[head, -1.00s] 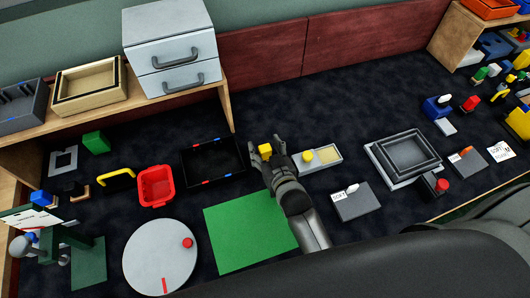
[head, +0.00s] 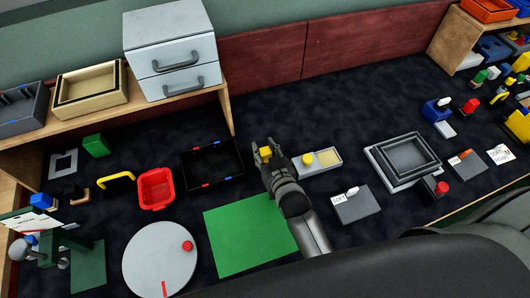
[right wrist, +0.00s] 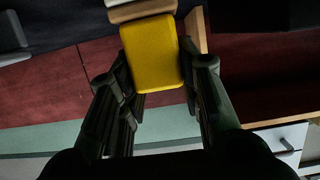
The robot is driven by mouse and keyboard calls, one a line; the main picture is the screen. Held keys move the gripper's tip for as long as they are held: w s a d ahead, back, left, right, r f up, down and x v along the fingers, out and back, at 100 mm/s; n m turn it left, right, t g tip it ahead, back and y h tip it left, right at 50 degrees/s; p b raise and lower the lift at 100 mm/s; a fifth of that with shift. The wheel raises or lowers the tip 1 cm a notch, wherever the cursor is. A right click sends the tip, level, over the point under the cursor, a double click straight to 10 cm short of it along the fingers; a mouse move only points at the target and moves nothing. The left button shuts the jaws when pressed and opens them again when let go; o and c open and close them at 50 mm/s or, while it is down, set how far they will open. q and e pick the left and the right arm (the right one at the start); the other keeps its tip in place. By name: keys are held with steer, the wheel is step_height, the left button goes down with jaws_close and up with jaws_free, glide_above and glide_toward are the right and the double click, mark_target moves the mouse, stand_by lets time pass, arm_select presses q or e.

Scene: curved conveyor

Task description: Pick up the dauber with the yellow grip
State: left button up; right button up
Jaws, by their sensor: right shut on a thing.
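The dauber with the yellow grip (right wrist: 152,50) is between the fingers of my right gripper (right wrist: 158,66) in the right wrist view. Its grip is a rounded yellow block, with a tan layer and a pale layer beyond it. In the head view a bit of the yellow grip (head: 265,152) shows between the fingertips of my right gripper (head: 264,150), left of the grey tray (head: 318,170). The gripper is shut on the grip; the fingers hide most of the dauber there. I cannot tell its height above the table. My left gripper is out of view.
The grey tray holds a yellow knob (head: 307,159) and a pale yellow pad (head: 328,156). A green mat (head: 245,235) lies below the gripper. A black tray (head: 213,163) and a red basket (head: 156,188) are to the left. A grey pad (head: 356,207) lies to the right.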

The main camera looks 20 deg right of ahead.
mark_target(265, 150)
steer(key=shift+r, duration=0.5)
step_height(265, 150, up, 2)
steer(key=shift+r, duration=0.2)
steer(key=s+d+r, duration=0.8)
steer(key=s+r, duration=0.1)
steer(key=s, duration=0.2)
steer(key=shift+s+r+b, duration=0.25)
steer(key=shift+s+b, duration=0.05)
steer(key=shift+b, duration=0.15)
